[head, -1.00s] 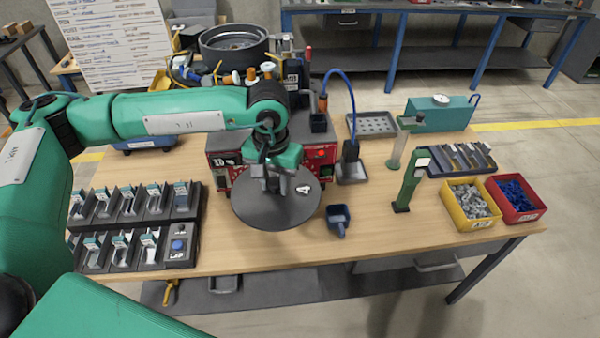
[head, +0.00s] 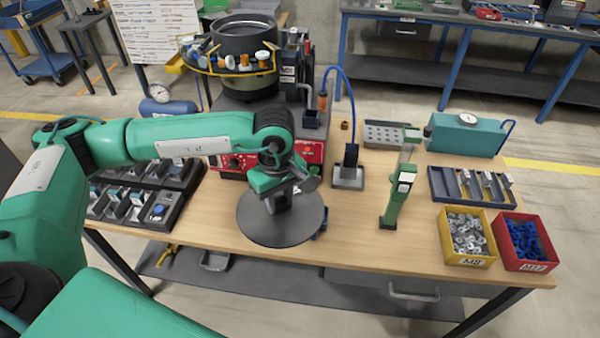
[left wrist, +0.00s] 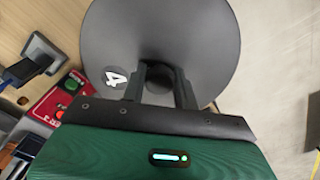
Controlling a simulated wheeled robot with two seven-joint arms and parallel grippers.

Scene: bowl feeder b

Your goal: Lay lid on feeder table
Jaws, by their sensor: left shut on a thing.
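The lid is a flat dark grey disc (head: 262,228) with a knob at its middle. My left gripper (head: 279,202) is shut on that knob. In the left wrist view the two fingers (left wrist: 160,82) close around the knob, and the lid (left wrist: 205,35) shows a white "4" mark. The lid is roughly level over the front middle of the wooden feeder table (head: 360,240); I cannot tell whether it touches the top. The bowl feeder (head: 247,82) stands behind with its bowl open. My right gripper is not in view.
A blue scoop (head: 322,236) is mostly hidden behind the lid's right edge. A green stand (head: 397,198), a yellow bin (head: 466,238) and a red bin (head: 523,242) stand to the right. A dark rack (head: 130,205) is at left. Bare wood lies between lid and green stand.

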